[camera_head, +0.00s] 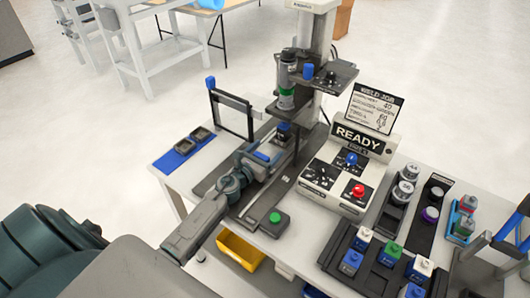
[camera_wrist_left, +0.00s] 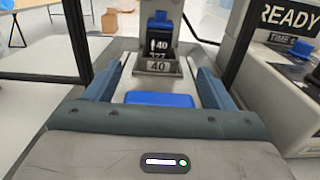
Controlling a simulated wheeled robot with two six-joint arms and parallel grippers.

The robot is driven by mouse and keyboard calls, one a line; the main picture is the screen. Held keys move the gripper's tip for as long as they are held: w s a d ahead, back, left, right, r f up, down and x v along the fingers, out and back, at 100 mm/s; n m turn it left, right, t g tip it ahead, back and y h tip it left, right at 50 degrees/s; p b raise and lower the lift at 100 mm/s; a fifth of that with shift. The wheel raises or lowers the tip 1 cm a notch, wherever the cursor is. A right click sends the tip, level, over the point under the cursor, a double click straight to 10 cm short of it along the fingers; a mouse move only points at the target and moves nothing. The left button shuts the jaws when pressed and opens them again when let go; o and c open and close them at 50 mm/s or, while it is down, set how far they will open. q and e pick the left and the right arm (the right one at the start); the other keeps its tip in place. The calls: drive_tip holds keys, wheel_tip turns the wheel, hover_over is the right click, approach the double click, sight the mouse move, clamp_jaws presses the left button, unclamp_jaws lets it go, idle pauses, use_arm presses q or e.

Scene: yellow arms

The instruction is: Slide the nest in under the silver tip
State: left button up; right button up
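The nest (camera_wrist_left: 158,67) is a grey block marked 40, on a slide that runs toward the welding press. A dark and blue part (camera_wrist_left: 160,40), also marked 40, sits in it. In the head view, the part's blue top (camera_head: 283,126) shows just below the silver tip (camera_head: 286,101) of the upright cylinder. I cannot tell whether they line up exactly. A blue handle block (camera_wrist_left: 158,99) is on the near side of the nest. My left gripper (camera_head: 258,153) has its fingers on either side of this block, with gaps visible. My right gripper is out of view.
Dark frame guard (camera_head: 232,112) stands left of the slide. The READY control box (camera_head: 340,165), with blue and red buttons, stands close on the right. A green button (camera_head: 275,217) is in front. Racks of parts (camera_head: 385,262) fill the right.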

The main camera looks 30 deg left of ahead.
use_arm(q)
drive_tip(key=shift+s, duration=0.1)
drive_tip(key=s, duration=0.3)
drive_tip(key=s+b, duration=0.1)
drive_tip(key=s, duration=0.2)
drive_tip(key=s+b, duration=0.1)
drive_tip(key=s, duration=0.2)
drive_tip(key=shift+a+f, duration=0.2)
drive_tip(key=shift+a, duration=0.2)
drive_tip(key=shift+s+r, duration=0.15)
drive_tip(key=shift+s, duration=0.65)
drive_tip(key=shift+a, duration=0.1)
